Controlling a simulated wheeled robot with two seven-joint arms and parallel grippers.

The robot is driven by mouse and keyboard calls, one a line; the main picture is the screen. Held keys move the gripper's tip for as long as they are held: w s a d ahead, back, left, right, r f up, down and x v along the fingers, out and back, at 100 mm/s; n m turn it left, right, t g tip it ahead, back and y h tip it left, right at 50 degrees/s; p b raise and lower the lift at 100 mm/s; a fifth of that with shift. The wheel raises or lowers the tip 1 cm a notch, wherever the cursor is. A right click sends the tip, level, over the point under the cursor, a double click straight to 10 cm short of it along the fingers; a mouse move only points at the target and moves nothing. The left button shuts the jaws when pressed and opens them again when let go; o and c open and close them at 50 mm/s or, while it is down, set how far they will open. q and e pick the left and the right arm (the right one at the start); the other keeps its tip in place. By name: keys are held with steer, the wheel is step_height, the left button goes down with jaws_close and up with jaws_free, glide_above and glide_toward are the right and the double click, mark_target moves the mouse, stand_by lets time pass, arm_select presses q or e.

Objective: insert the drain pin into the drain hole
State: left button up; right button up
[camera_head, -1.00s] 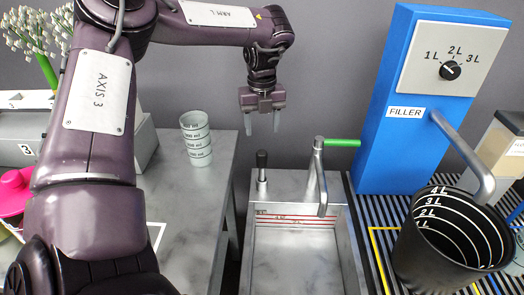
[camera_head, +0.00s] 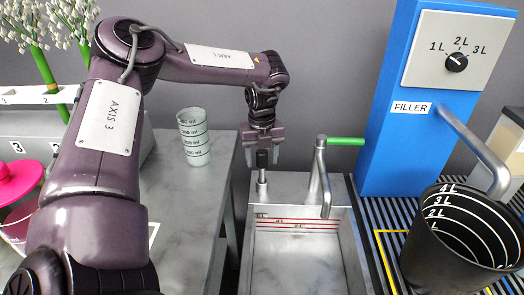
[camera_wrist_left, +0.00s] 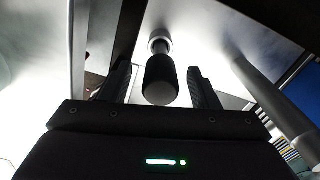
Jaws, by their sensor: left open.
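The drain pin (camera_head: 262,158) has a black handle on a metal shaft and stands upright at the back left corner of the steel sink (camera_head: 251,240). My left gripper (camera_head: 262,163) is above that corner, its open fingers pointing down on either side of the black handle. In the left wrist view the drain pin (camera_wrist_left: 160,78) stands between the two open fingers of the gripper (camera_wrist_left: 160,88), with gaps on both sides. I cannot make out the drain hole in the sink. My right gripper is not in view.
A tap (camera_head: 320,180) with a green lever (camera_head: 345,142) stands just right of the pin. A blue filler (camera_head: 390,150) and a black bucket (camera_head: 455,245) are further right. A measuring cup (camera_head: 193,140) stands on the left table (camera_head: 190,205).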

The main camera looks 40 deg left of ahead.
arm_select(q)
jaws_close()
stand_by(0.4)
steer(key=shift+r+p, duration=0.3)
steer(key=shift+r, duration=0.15)
stand_by(0.3)
steer(key=shift+r+p, duration=1.6)
steer(key=shift+r, duration=0.65)
steer(key=shift+r+p, duration=1.5)
steer(key=shift+r, duration=0.45)
